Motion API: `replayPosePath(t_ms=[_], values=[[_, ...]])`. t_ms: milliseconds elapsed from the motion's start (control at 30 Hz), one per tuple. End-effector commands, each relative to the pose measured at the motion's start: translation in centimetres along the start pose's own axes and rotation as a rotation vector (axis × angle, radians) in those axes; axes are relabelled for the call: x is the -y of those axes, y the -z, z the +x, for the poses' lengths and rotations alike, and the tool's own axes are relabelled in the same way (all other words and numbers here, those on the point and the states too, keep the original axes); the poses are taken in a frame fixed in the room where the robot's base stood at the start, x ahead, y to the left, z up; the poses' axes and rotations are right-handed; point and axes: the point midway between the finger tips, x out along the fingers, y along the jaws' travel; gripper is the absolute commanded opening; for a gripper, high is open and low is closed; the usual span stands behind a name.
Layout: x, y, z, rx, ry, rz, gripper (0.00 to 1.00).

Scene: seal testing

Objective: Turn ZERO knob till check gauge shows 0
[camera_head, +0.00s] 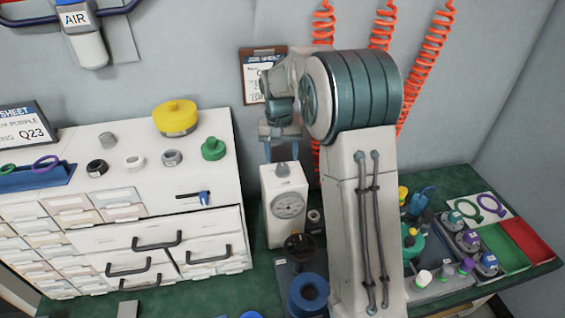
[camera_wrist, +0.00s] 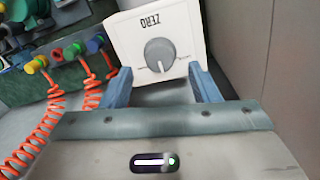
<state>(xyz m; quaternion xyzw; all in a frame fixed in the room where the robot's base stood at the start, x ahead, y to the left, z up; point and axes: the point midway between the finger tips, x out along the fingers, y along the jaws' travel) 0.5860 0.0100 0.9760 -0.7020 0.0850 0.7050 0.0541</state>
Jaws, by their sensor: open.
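The check gauge (camera_head: 288,205) is a white box with a round dial on its front, standing on the green bench. The needle is too small to read in the head view. The grey ZERO knob (camera_head: 282,170) sits on top of the box. In the wrist view the ZERO knob (camera_wrist: 160,54) shows on the white face below the upside-down word ZERO. My gripper (camera_wrist: 163,86) is open, with one blue finger on each side of the knob's line, apart from it and empty. In the head view my gripper (camera_head: 281,152) hangs just above the knob.
A black handwheel (camera_head: 299,246) and a blue round part (camera_head: 308,294) stand in front of the gauge. A white drawer cabinet (camera_head: 150,190) is close on the left. Orange coiled hoses (camera_head: 381,25) hang on the wall behind. My arm hides part of the bench.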

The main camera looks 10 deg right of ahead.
Motion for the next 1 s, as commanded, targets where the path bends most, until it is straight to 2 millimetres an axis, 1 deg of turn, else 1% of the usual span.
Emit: replayPosePath(t_ms=[33,100,233,367,600,633,667,700,767,800,1000], values=[[0.0,-0.1,0.9,0.004,-0.001,0.0,0.55],[0.0,-0.1,1.9,0.003,-0.001,0.0,0.55],[0.0,-0.1,3.1,0.002,0.0,0.0,0.55],[0.0,0.0,3.7,0.001,0.0,0.0,0.55],[0.0,0.0,3.7,0.0,0.0,0.0,0.55],[0.0,0.0,3.7,0.0,0.0,0.0,0.5],[0.0,0.0,3.7,0.0,0.0,0.0,0.41],[0.0,0.0,3.7,0.0,0.0,0.0,0.3],[0.0,0.0,3.7,0.0,0.0,0.0,0.14],[0.0,0.0,3.7,0.0,0.0,0.0,0.11],[0.0,0.0,3.7,-0.001,0.0,-0.01,0.11]])
